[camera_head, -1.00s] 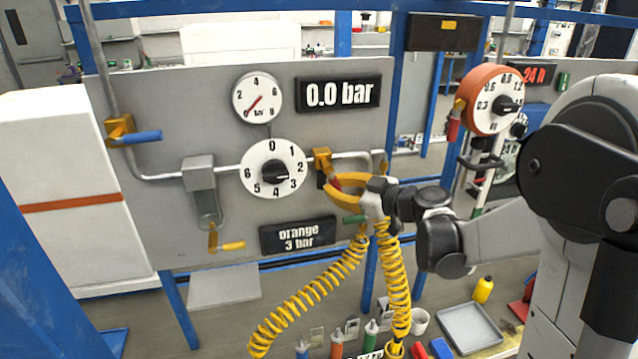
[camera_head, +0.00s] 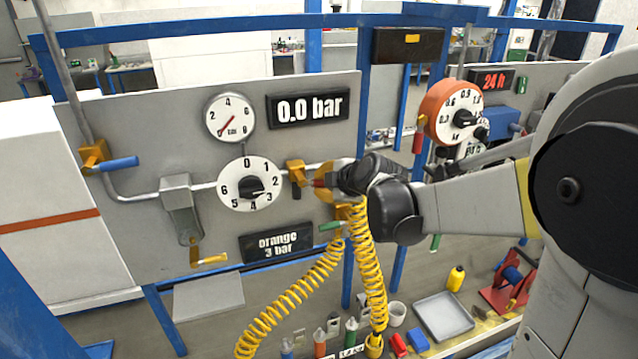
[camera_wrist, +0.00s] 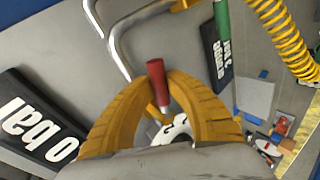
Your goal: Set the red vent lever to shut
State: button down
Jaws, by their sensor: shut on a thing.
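The red vent lever (camera_head: 318,183) shows as a short red handle at the yellow valve body (camera_head: 296,173), on the pipe right of the numbered dial. It points right, roughly along the pipe. My gripper (camera_head: 327,181) has its yellow fingers around the handle. In the wrist view the red lever (camera_wrist: 158,84) stands between the two curved fingers of my gripper (camera_wrist: 160,78), which are closed on it. Part of the lever is hidden by the fingers.
The grey panel holds a numbered dial (camera_head: 249,184), a gauge (camera_head: 230,118), a 0.0 bar display (camera_head: 308,107), a blue lever (camera_head: 119,164), a yellow lever (camera_head: 209,260) and a green lever (camera_head: 331,226). A yellow coiled hose (camera_head: 367,265) hangs just below my gripper.

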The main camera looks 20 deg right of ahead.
jog(key=shift+r+n+h+p, duration=0.4)
jog(key=shift+r+n+h, duration=0.35)
jog(key=shift+h, duration=0.25)
jog(key=shift+d, duration=0.1)
jog(key=c, duration=1.3)
grip_release()
jog(key=shift+c, duration=0.2)
jog(key=v, duration=1.2)
jog(key=shift+s+f, duration=0.1)
jog(key=shift+s, duration=0.05)
